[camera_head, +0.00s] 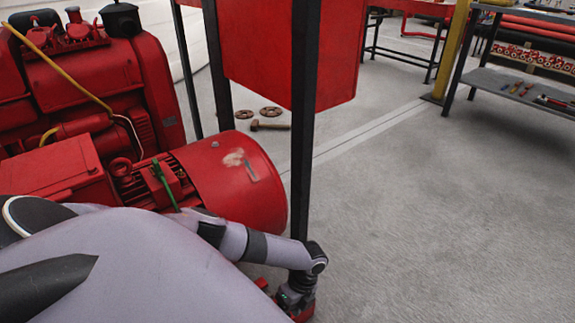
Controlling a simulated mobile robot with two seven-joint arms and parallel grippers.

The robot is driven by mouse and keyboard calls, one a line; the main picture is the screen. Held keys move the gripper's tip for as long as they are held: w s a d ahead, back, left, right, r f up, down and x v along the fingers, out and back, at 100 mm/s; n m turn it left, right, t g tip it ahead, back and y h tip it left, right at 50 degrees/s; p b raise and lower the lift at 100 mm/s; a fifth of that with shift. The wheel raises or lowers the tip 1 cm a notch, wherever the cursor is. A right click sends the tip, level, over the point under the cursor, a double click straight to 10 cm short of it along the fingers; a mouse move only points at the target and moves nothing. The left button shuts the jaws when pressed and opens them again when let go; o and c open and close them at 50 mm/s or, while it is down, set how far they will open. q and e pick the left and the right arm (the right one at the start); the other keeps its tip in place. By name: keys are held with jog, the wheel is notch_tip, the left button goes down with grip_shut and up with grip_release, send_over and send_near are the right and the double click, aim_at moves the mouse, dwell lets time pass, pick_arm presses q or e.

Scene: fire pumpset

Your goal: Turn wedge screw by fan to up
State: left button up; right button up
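The red pumpset (80,100) fills the left side. A red drum-like housing (235,180) at its right end has a pale patch on it. I cannot tell whether this is the fan. A thin green lever (163,183) stands tilted on the ribbed red part left of the housing. I cannot clearly make out the wedge screw. My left arm crosses the bottom from the left, and its wrist bends down beside a dark post. My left gripper end (291,298) is low at the post's foot, by small red parts; its fingers cannot be made out. My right gripper is out of view.
A dark upright post (304,120) and a red panel (330,50) stand in front of my view. A hammer (270,125) and two round brown pieces (258,112) lie on the floor behind. A grey shelf (500,85) holds tools at upper right. The floor at right is clear.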

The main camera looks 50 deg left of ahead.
pick_arm(q)
jog(key=p+v, duration=0.2)
jog(key=v, duration=0.4)
jog(key=shift+r+p, duration=0.3)
jog(key=shift+p, duration=0.05)
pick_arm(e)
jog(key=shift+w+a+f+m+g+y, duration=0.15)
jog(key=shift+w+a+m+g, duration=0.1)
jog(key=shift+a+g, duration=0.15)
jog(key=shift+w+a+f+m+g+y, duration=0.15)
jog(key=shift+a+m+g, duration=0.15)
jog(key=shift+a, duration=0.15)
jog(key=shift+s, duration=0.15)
